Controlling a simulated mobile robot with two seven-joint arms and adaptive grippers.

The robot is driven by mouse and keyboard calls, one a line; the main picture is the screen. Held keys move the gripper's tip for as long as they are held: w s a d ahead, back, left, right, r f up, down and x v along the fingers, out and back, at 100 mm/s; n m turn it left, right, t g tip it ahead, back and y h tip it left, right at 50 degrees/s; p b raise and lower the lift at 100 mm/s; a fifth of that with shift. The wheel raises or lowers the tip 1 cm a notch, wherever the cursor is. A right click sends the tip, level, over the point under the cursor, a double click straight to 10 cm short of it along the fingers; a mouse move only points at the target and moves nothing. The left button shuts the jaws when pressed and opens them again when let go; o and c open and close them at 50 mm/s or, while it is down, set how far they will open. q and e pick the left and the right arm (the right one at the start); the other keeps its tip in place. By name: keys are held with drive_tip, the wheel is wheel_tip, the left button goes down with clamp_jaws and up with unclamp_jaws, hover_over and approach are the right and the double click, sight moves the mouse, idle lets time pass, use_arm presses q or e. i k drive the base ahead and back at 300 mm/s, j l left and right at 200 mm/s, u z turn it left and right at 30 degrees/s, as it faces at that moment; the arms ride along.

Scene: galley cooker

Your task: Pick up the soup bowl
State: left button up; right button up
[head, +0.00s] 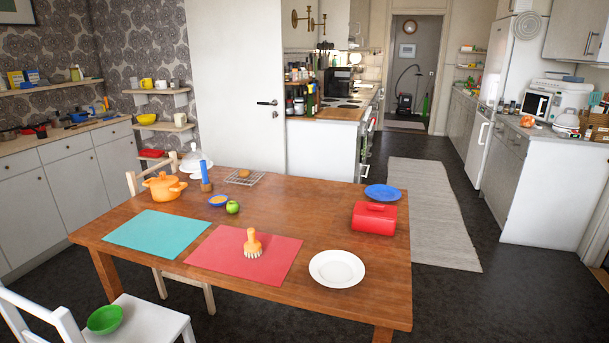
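Several dishes are in the head view, and I cannot tell for sure which is the soup bowl. A green bowl (104,320) sits on the white chair (150,322) at the lower left. A yellow bowl (147,119) stands on a small wall shelf at the back left. A white round dish (337,268), shallow like a plate, lies near the front right of the wooden table (330,220). Neither of my grippers shows in this view.
Open floor with a rug (430,215) lies right.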

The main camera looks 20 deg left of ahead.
sight(105, 320)
drive_tip(key=k+j, duration=0.1)
drive_tip(key=j, duration=4.15)
drive_tip(key=i+l, duration=0.25)
drive_tip(key=l, duration=0.15)
